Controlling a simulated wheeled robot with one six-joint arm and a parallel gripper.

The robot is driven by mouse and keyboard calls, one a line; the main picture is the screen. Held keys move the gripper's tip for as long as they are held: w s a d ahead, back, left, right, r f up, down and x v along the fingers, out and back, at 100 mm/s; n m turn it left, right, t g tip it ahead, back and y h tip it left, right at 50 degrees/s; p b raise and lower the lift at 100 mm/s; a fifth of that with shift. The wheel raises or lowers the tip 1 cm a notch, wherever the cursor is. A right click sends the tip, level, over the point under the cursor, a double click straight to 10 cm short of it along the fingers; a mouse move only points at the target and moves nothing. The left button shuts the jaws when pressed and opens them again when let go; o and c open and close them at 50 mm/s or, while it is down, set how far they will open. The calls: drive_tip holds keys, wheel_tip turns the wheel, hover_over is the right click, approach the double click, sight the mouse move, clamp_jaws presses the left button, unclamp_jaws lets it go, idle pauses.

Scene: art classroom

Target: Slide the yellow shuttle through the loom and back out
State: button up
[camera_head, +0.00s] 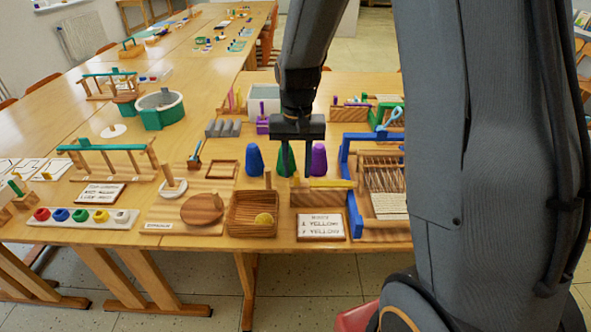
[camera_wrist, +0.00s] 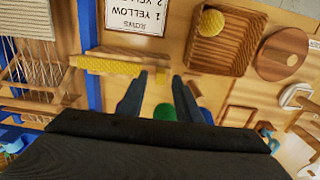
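The yellow shuttle (camera_head: 332,183) lies lengthwise on a wooden stand (camera_head: 308,198) left of the loom. In the wrist view the loom threads (camera_wrist: 38,62) are at the left. My gripper (camera_head: 297,174) points down near the left end of the stand. In the wrist view its fingers (camera_wrist: 158,88) are apart, open, with nothing held between them.
A card reading ROWS, 1 YELLOW, 2 YELLOW (camera_head: 321,228) lies before the stand. A wooden tray (camera_head: 252,228) with a yellow ball is to the left. Blue (camera_head: 255,160), green and purple (camera_head: 319,160) cones stand behind my gripper. Tables beyond hold many other objects.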

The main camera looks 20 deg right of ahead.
drive_tip(key=shift+f, duration=0.65)
clamp_jaws()
